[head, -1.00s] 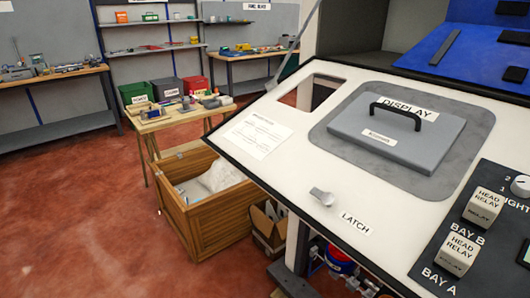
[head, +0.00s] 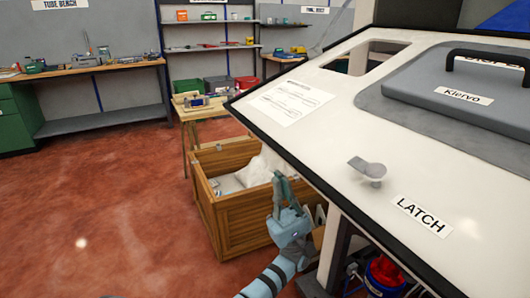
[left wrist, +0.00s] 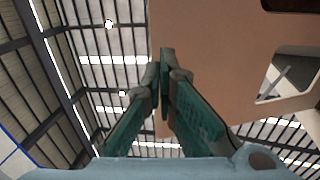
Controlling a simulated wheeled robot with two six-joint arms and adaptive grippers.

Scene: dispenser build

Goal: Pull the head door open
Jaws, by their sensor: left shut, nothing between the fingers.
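The head door is a white sloping panel (head: 320,98) with a black edge, on the right in the head view. A grey latch knob (head: 368,170) sits on it beside a LATCH label (head: 422,215). My left gripper (head: 281,180) points up just left of the panel's lower left edge, apart from the knob. Its fingers are together and empty. In the left wrist view the closed fingertips (left wrist: 163,60) point up beside a flat tan surface (left wrist: 215,60), likely the panel's underside. Whether they touch it, I cannot tell. My right gripper is not in view.
A wooden crate (head: 215,210) with white packing stands on the floor behind my left gripper. A small wooden table (head: 190,112) is behind it. A grey display cover (head: 455,90) with a black handle lies on the panel. Red floor at left is open.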

